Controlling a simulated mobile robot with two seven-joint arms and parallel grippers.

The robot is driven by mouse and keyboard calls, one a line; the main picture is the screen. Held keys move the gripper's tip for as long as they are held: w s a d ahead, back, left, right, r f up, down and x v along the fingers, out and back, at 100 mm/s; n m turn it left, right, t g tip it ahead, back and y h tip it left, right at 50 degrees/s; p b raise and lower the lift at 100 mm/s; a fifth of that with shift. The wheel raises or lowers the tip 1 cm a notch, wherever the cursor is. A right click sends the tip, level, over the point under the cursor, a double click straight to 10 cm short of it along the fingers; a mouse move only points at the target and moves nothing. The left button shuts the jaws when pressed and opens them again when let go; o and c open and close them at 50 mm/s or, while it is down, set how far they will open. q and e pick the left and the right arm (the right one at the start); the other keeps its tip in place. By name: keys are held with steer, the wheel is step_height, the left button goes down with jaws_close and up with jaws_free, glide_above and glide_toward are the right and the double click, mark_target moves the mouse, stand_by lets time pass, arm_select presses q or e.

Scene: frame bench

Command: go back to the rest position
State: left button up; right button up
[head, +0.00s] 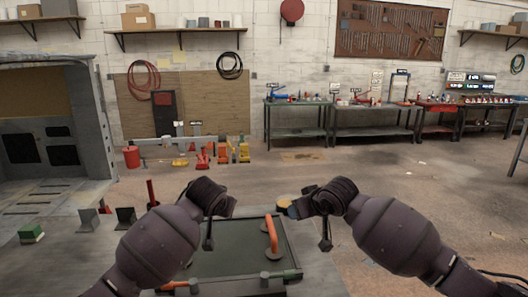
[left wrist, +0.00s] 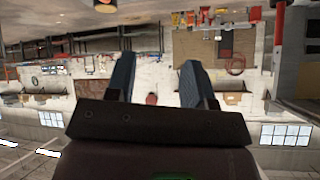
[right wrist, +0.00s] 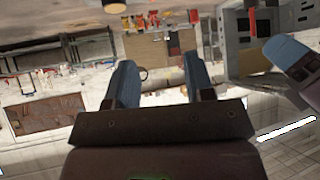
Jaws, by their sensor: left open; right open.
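My left gripper (left wrist: 157,82) is open and empty in the left wrist view, with its two blue-grey fingers apart. My right gripper (right wrist: 160,84) is also open and empty in the right wrist view. In the head view both arms reach in from the lower corners, with the wrists raised near the dark panel on the bench. The fingers are mostly hidden behind the wrists there. Neither gripper visibly touches anything.
A dark framed panel (head: 230,262) with an orange handle (head: 271,236) lies on the bench before me. A green-topped block (head: 31,233) and grey brackets stand at left. Worktables (head: 374,131) line the back wall. Open floor (head: 420,180) lies at right.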

arm_select(q)
steer(key=s+a+f, duration=0.5)
steer(key=s+f, duration=0.4)
steer(key=s, duration=0.4)
steer(key=s+a+f+n+t, duration=0.1)
steer(key=s+a+f, duration=0.4)
steer(key=s+f, duration=0.5)
steer(key=s+a+f+n+t, duration=0.1)
steer(key=s+a+f, duration=0.4)
steer(key=s, duration=1.3)
step_height(320, 180, down, 4)
steer(key=shift+a+f+y, duration=0.15)
steer(key=shift+a+y, duration=0.15)
arm_select(e)
steer(key=s+d+f+m+t+h, duration=0.1)
steer(key=s+d+f, duration=0.4)
steer(key=s+f, duration=0.4)
steer(key=s+d+f+m+t+h, duration=0.1)
steer(key=s+d+f, duration=0.5)
steer(key=s, duration=1.1)
steer(key=s+d+f+m+t+h, duration=0.1)
steer(key=s+d+f, duration=0.5)
steer(key=s+f, duration=0.7)
steer(key=shift+s+d+f+m+h, duration=0.25)
steer(key=shift+s+m+h, duration=0.3)
steer(key=shift+h, duration=0.35)
